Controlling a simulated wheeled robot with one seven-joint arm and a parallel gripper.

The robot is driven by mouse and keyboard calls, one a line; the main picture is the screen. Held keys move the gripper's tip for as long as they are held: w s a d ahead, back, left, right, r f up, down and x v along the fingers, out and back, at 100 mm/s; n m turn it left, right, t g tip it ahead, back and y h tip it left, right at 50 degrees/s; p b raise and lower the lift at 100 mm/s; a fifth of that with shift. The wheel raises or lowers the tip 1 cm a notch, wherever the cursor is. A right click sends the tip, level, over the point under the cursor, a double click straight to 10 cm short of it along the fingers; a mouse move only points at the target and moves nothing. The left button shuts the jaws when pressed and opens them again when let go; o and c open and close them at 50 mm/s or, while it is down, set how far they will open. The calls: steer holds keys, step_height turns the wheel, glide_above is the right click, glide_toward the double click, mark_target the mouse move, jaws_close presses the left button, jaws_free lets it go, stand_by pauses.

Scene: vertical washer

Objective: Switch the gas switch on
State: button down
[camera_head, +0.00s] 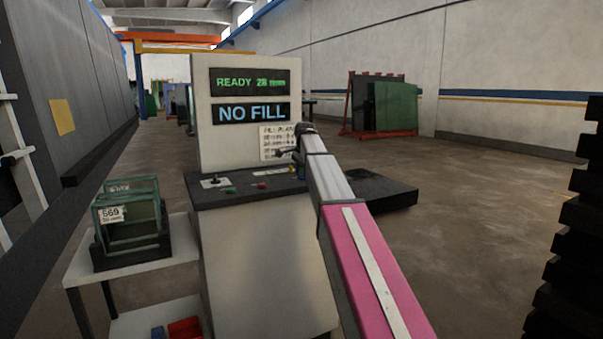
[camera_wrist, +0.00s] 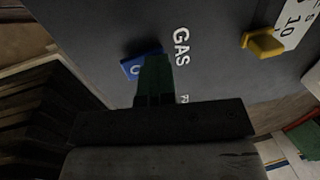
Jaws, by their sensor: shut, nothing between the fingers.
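In the wrist view, a blue switch piece (camera_wrist: 131,66) with a white mark sits on the dark panel beside the white "GAS" lettering (camera_wrist: 181,48). My gripper (camera_wrist: 154,60) is shut, its green fingers lying over part of the blue piece and hiding its right side. I cannot tell whether the fingertips touch it. In the head view, my arm reaches to the control console (camera_head: 270,187), and my gripper (camera_head: 284,153) is small and dark near the console's upright panel. The gas switch cannot be made out there.
A yellow knob (camera_wrist: 263,44) sits by a numbered scale to the right in the wrist view. In the head view, displays read "READY" (camera_head: 250,82) and "NO FILL" (camera_head: 251,112). A white side table (camera_head: 85,265) holds glass units (camera_head: 128,215) at left.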

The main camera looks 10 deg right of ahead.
steer(key=shift+s, duration=0.2)
steer(key=shift+s+d+r, duration=0.15)
steer(key=shift+s+d, duration=0.1)
steer(key=shift+s, duration=0.4)
steer(key=shift+w+r, duration=0.1)
steer(key=shift+r, duration=0.05)
steer(key=shift+d+r, duration=0.1)
steer(key=shift+r, duration=0.25)
step_height(320, 180, up, 13)
steer(key=s, duration=0.2)
steer(key=shift+s+d, duration=0.2)
steer(key=shift+d, duration=0.1)
steer(key=shift+a+f, duration=0.1)
steer(key=shift+a, duration=0.05)
